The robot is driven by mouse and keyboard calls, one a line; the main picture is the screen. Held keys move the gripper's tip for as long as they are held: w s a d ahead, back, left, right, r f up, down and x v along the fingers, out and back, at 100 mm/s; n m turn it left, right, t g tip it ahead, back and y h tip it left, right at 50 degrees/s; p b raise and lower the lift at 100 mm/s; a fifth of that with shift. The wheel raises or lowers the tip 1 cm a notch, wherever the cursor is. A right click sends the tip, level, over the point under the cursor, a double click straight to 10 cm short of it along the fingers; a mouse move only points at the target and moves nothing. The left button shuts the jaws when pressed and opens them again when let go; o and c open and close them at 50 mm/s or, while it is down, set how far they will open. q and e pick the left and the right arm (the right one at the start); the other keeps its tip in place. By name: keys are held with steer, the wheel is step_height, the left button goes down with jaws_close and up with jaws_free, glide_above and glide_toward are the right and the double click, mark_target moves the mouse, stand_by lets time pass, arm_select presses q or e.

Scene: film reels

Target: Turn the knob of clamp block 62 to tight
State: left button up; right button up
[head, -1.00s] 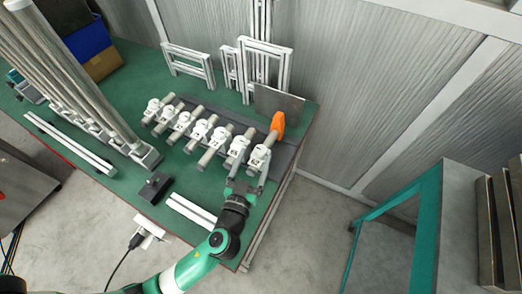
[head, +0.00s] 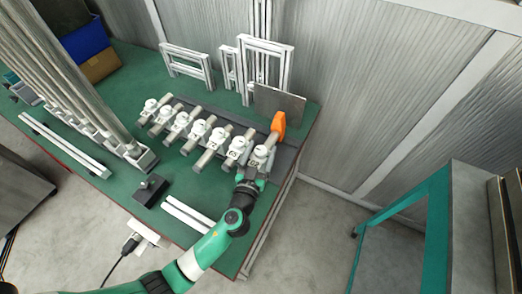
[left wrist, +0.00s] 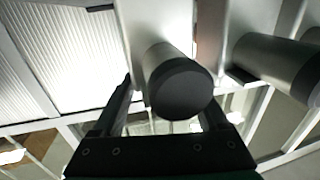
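Clamp block 62 (head: 259,154) is the white, numbered block at the right end of a row of similar blocks on grey bars. An orange piece (head: 278,125) stands just beyond it. My left gripper (head: 254,176) is at the near side of this block, fingers pointing toward it. In the left wrist view its fingers (left wrist: 168,105) are spread, with a dark, round bar end (left wrist: 180,90) showing between and beyond them. A gap shows on the left side. Contact, and which part is the knob and its setting, cannot be told. My right gripper is not in view.
Another block (head: 236,152) stands close on the left. White rails (head: 188,213) and a black block (head: 150,190) lie on the green table (head: 120,215) near its front edge. Metal frames (head: 265,62) stand at the back. A second bar end (left wrist: 280,65) shows in the wrist view.

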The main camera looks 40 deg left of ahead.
mark_target(256, 156)
arm_select(q)
jaws_close()
steer(key=shift+s+a+m+t+h+p, duration=0.1)
steer(key=shift+m+t+h+p, duration=0.25)
steer(key=shift+h, duration=0.25)
steer(key=m+h+p, duration=0.1)
steer(key=h+p, duration=0.1)
steer(key=m+t+h+p, duration=0.1)
steer(key=m+h+p, duration=0.1)
steer(key=p, duration=0.1)
steer(key=shift+r+h, duration=0.2)
steer(key=shift+h, duration=0.2)
steer(key=shift+f+m+h, duration=0.1)
steer(key=shift+m+h, duration=0.2)
steer(key=shift+m, duration=0.05)
steer(key=shift+f+t+h+p, duration=0.15)
steer(key=shift+t+h+p, duration=0.1)
steer(key=shift+h+p, duration=0.05)
steer(key=shift+o, duration=0.8)
jaws_free()
steer(key=s+p, duration=0.1)
steer(key=s, duration=0.4)
steer(key=s+d+p, duration=0.1)
steer(key=s, duration=0.1)
steer(key=shift+s+p, duration=0.2)
steer(key=shift+p, duration=0.1)
